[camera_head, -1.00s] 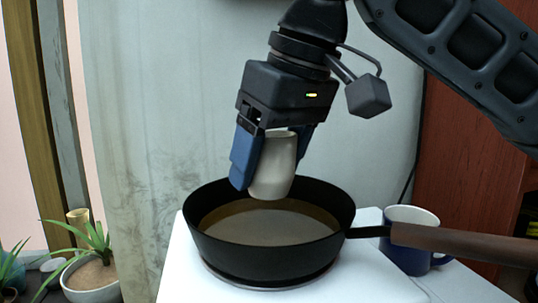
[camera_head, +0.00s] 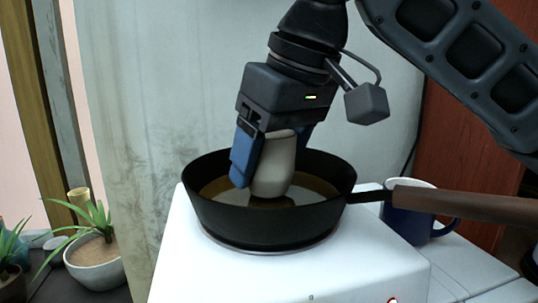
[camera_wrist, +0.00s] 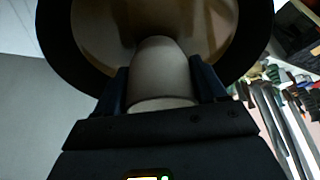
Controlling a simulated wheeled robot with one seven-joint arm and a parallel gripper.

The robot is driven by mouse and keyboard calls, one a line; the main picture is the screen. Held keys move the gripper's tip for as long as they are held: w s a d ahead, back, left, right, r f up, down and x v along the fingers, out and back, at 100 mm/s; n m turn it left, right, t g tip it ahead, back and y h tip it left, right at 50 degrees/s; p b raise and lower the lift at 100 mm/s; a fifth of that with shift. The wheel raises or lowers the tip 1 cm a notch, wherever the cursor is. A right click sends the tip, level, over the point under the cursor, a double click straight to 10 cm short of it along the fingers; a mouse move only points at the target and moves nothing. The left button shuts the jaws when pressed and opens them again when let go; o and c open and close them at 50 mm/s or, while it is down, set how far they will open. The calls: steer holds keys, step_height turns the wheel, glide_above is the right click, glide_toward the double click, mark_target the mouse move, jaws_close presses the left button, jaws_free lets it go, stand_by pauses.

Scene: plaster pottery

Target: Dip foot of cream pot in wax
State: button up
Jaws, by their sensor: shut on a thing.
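The cream pot (camera_head: 273,168) is held between the blue fingers of my gripper (camera_head: 270,165). The pot is slightly tilted, and its lower end is inside the black pan (camera_head: 265,236), at or very near the brown liquid wax (camera_head: 318,187). I cannot tell exactly how deep the foot sits. In the wrist view the pot (camera_wrist: 160,72) shows between both fingers of my gripper (camera_wrist: 160,85), with the pan rim (camera_wrist: 60,50) around it beyond.
The pan rests on a white block (camera_head: 185,255), with its brown wooden handle (camera_head: 460,204) reaching right. A blue and white mug (camera_head: 420,222) stands behind the handle. A potted plant (camera_head: 95,262) is at the lower left.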

steer(key=shift+s+f, duration=0.1)
steer(key=shift+f, duration=0.6)
stand_by(3.7)
steer(key=shift+r+p, duration=0.25)
steer(key=shift+p, duration=0.05)
steer(key=shift+r+p, duration=0.75)
steer(key=shift+r, duration=0.1)
steer(key=shift+r, duration=0.25)
stand_by(0.5)
step_height(320, 180, up, 8)
steer(key=p, duration=0.5)
steer(key=shift+r+p, duration=0.15)
steer(key=shift+p, duration=0.15)
stand_by(0.5)
